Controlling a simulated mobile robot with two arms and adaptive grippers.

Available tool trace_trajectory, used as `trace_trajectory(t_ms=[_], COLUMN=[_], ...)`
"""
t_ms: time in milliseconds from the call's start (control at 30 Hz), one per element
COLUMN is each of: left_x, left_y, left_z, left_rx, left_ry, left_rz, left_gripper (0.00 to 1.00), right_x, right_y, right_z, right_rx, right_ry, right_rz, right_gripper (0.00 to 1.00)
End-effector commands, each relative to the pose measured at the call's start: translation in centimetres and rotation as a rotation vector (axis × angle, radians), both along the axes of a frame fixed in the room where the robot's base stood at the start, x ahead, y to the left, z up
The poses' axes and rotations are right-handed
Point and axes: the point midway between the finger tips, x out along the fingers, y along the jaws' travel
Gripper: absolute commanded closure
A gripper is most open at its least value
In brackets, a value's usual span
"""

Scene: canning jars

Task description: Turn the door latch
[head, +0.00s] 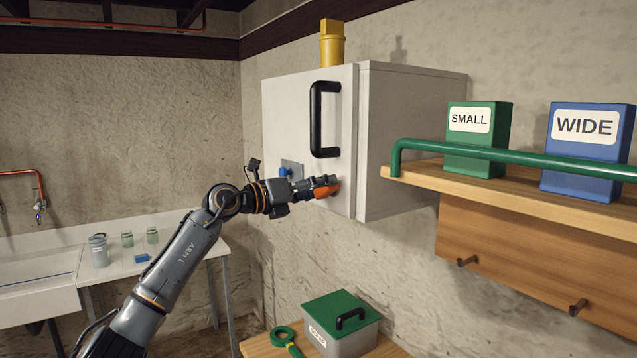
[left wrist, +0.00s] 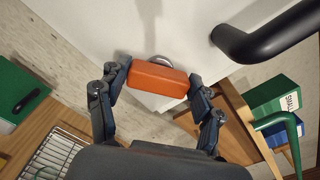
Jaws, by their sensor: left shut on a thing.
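The white cabinet (head: 306,105) hangs on the wall, with its door closed. Its door has a black bar handle (head: 317,120), which also shows at the upper right of the left wrist view (left wrist: 265,38). The orange latch grip (head: 328,191) is low on the door. In the left wrist view the latch grip (left wrist: 157,78) lies crosswise between the two fingers. My left gripper (head: 320,184) is shut on it, with a finger at each end. A round grey part (left wrist: 232,38) shows behind the grip. My right gripper is in neither view.
A shelf with a green rail (head: 500,155), a green SMALL box (head: 478,140) and a blue WIDE box (head: 585,152) is right of the cabinet. A green-lidded box (head: 342,322) stands below. A yellow object (head: 332,45) sits on top of the cabinet.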

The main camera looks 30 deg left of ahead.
Motion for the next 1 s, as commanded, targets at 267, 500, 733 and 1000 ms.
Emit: trace_trajectory(t_ms=[267,500,733,1000], left_x=[0.0,0.1,0.1,0.1], left_y=[0.2,0.3,0.3,0.3], left_z=[0.2,0.0,-0.3,-0.4], left_rx=[-0.243,-0.454,-0.644,-0.813], left_ry=[0.103,0.189,0.267,0.335], left_rz=[0.002,0.002,0.001,0.001], left_gripper=[0.66,0.66,0.66,0.66], right_x=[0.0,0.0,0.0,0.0], right_y=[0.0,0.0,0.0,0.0], right_z=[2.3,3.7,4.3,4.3], right_rx=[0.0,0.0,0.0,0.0], right_ry=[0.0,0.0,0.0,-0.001], right_rz=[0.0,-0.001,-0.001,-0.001], right_gripper=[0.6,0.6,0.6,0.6])
